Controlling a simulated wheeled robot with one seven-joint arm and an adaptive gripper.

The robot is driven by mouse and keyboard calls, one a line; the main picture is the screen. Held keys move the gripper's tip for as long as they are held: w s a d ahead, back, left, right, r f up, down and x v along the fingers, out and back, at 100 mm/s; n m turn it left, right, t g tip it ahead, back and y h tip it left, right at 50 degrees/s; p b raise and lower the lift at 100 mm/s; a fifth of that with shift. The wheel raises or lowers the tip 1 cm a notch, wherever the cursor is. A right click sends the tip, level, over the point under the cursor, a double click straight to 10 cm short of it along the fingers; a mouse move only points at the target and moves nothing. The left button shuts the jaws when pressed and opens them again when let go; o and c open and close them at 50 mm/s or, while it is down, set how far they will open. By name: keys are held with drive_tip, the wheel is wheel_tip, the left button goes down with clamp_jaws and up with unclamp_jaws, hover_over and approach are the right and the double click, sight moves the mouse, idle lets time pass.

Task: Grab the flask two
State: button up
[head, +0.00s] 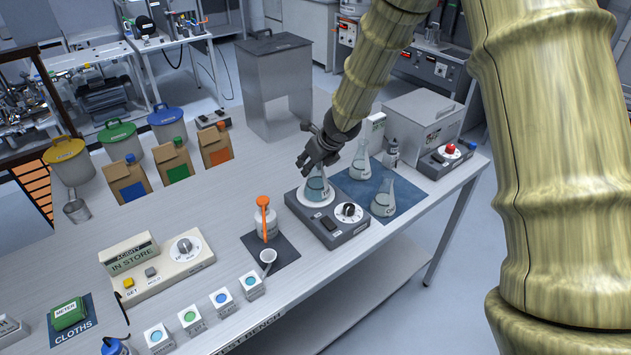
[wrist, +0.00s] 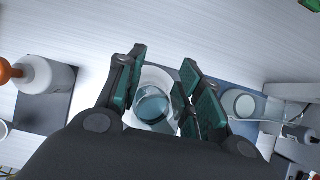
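A clear conical flask with blue-grey liquid (head: 317,188) stands on the white plate of a grey dial unit (head: 328,222). Its label is partly readable and seems to begin with "T". My gripper (head: 316,163) is right above it and hides its top. In the wrist view the flask (wrist: 153,104) shows between the two fingers of my gripper (wrist: 160,75), which are apart. I cannot tell whether a finger touches the glass. Two similar flasks stand on a blue mat to the right, a rear one (head: 361,161) and a front one (head: 383,198).
The blue mat (head: 408,196) lies right beside the dial unit. A white bottle with an orange top (head: 265,220) stands on a dark mat to the left. A grey metal hopper (head: 275,85) is behind, and a grey box (head: 420,118) is at the back right.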

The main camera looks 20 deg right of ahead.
drive_tip(key=shift+s, duration=0.1)
drive_tip(key=c, duration=0.3)
drive_tip(key=shift+a, duration=0.1)
clamp_jaws()
drive_tip(key=shift+r, duration=0.1)
